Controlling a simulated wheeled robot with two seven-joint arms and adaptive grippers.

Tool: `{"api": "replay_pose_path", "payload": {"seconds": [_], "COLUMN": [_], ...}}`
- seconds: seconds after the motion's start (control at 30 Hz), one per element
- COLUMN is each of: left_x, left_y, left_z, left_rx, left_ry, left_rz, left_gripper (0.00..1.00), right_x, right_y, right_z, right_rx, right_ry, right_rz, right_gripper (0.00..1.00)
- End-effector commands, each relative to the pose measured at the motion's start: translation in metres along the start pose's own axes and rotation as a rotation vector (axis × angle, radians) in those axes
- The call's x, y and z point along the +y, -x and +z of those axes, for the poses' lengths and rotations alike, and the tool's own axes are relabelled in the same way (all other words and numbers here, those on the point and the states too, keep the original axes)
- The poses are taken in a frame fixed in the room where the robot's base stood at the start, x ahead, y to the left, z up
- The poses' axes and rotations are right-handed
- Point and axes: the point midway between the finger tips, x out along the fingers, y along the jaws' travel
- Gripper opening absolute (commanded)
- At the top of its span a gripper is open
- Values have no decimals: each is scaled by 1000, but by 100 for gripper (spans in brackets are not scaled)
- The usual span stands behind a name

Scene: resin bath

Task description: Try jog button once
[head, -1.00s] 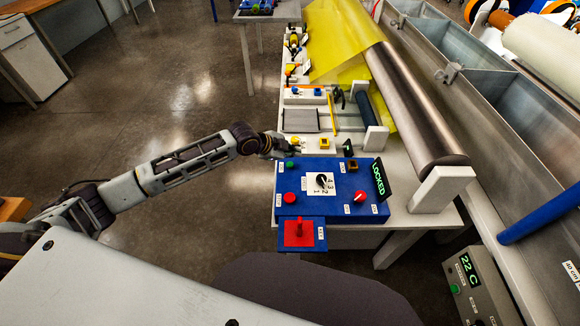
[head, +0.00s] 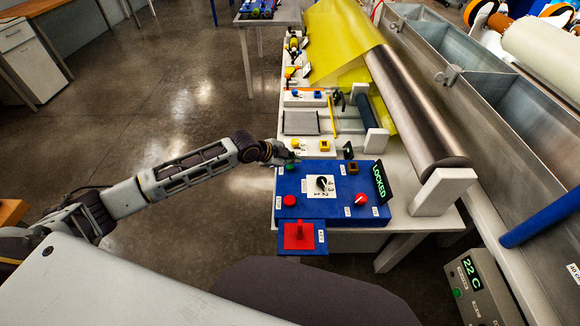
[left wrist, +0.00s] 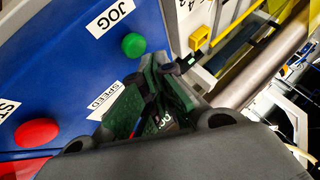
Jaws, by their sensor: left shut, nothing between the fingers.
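The green jog button (head: 290,167) is at the far left corner of the blue control panel (head: 335,209). In the left wrist view the green button (left wrist: 133,45) stands out from the panel beside a white JOG label (left wrist: 110,17). My left gripper (head: 289,155) is just beyond that corner, close to the button. Its fingers (left wrist: 165,80) are shut and empty in the left wrist view. They appear beside the button, with a gap in the picture; depth is hard to tell. My right gripper is not in view.
A red button (head: 289,201), a numbered dial (head: 321,184), a red knob (head: 360,198) and a green LOCKED display (head: 380,182) share the panel. A red lever box (head: 300,236) is at its front. A steel roller (head: 415,110) lies to the right. Floor left of the panel is clear.

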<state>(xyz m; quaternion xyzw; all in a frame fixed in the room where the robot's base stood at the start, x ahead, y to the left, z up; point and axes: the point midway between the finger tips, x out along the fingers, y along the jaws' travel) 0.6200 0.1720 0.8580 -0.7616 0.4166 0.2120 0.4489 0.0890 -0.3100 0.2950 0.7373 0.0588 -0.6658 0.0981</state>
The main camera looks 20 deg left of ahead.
Motion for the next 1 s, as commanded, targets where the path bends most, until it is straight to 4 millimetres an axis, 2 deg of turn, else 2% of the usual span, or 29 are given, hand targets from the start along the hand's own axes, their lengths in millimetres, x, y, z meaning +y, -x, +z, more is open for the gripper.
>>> {"api": "replay_pose_path", "payload": {"seconds": [0.6,1.0], "left_x": [0,2], "left_y": [0,-3], "left_z": [0,2], "left_rx": [0,0], "left_ry": [0,0], "left_rz": [0,1], "left_gripper": [0,0], "right_x": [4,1], "right_y": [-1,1], "right_z": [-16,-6], "right_rx": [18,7], "right_ry": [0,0], "right_rz": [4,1], "right_gripper": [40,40]}}
